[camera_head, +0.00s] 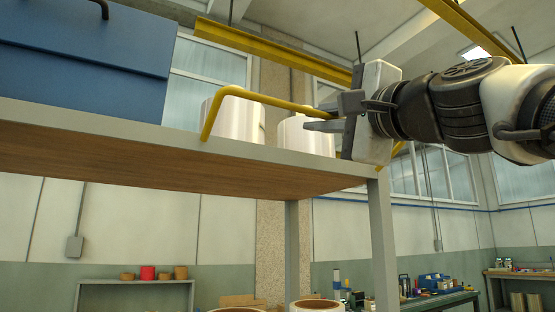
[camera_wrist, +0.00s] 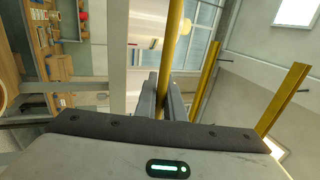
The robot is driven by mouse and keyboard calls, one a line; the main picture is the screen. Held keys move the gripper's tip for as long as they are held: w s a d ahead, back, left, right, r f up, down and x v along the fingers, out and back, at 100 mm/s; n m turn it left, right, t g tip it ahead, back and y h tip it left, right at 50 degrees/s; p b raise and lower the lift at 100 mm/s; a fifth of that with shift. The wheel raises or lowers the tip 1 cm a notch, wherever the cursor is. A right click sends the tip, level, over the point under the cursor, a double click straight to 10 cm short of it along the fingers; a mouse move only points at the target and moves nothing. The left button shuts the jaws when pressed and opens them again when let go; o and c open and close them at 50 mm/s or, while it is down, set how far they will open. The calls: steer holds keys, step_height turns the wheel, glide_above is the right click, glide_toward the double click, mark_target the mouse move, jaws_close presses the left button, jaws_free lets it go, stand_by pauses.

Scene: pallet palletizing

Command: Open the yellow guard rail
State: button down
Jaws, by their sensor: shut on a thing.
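The yellow guard rail (camera_head: 262,98) is a bent bar at the front edge of the raised shelf. Its left end bends down to the shelf edge, and its long part runs right to my gripper (camera_head: 320,117). My gripper is shut on the rail near its right part. In the wrist view the rail (camera_wrist: 172,40) comes down between the two fingers of my gripper (camera_wrist: 164,88). The fingers and wrist hide part of the rail, and its right end is mostly hidden.
The shelf (camera_head: 150,165) has a wooden underside and grey posts. A blue box (camera_head: 85,60) and white rolls (camera_head: 235,118) stand on it, behind the rail. A yellow beam (camera_head: 270,48) hangs overhead. Benches with small items (camera_head: 440,298) stand low at the back.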

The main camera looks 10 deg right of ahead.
steer(key=shift+s+d+r, duration=0.35)
steer(key=shift+s+r, duration=0.35)
steer(key=shift+r, duration=0.05)
steer(key=c, duration=2)
jaws_free()
steer(key=shift+s, duration=0.15)
steer(key=shift+o, duration=0.8)
steer(key=shift+s+d+r, duration=0.1)
steer(key=shift+s, duration=0.2)
steer(key=shift+w, duration=0.1)
steer(key=s+d+f+b, duration=0.4)
steer(key=s+f+b, duration=0.2)
steer(key=s+f, duration=0.7)
steer(key=shift+s+d+f, duration=0.15)
steer(key=shift+s+f, duration=0.15)
steer(key=shift+f, duration=0.4)
